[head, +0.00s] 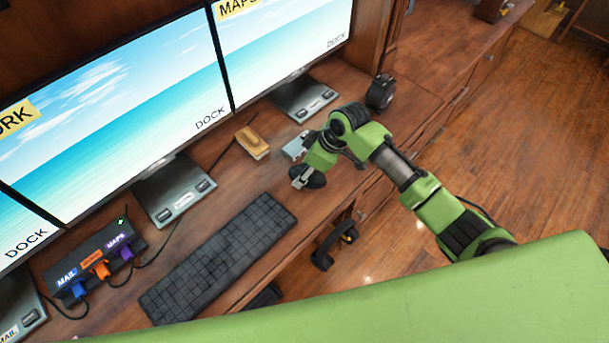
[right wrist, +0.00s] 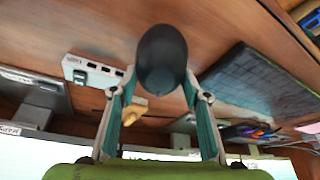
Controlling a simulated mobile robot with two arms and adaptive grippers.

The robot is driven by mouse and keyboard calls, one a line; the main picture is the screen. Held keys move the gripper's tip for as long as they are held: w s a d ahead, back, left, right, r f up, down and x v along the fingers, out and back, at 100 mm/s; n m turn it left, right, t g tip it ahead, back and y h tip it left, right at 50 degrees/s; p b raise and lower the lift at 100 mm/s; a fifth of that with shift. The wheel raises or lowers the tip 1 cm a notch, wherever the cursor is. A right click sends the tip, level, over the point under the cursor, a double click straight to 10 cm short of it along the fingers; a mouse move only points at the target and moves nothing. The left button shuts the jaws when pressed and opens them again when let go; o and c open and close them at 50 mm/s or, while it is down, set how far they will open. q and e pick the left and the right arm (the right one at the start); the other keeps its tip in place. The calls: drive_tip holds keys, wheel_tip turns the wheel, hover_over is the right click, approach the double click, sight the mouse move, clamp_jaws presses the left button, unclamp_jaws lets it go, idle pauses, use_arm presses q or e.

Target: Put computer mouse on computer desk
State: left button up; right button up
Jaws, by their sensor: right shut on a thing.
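The computer mouse (head: 313,179) is dark and rounded. It sits at the tip of my right gripper (head: 303,177), over the front part of the wooden computer desk (head: 235,187). In the right wrist view the mouse (right wrist: 162,62) is between the two fingers of my right gripper (right wrist: 160,95), which is shut on it. The desk top (right wrist: 105,38) fills the background there. I cannot tell whether the mouse touches the desk. My left gripper is not in view.
A black keyboard (head: 217,258) lies left of the mouse. A yellow-brown block (head: 252,142), a grey box with ports (head: 297,146) and a round black device (head: 381,92) stand nearby. Monitors (head: 125,110) line the back. A labelled hub (head: 95,262) is at left.

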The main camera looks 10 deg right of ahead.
sight(320, 176)
drive_tip(key=shift+w+f+p, duration=0.15)
drive_tip(key=shift+f+p, duration=0.3)
drive_tip(key=shift+f, duration=1.25)
drive_tip(key=shift+f, duration=0.15)
drive_tip(key=o, duration=1.1)
drive_tip(key=v, duration=1.2)
drive_tip(key=shift+b, duration=0.35)
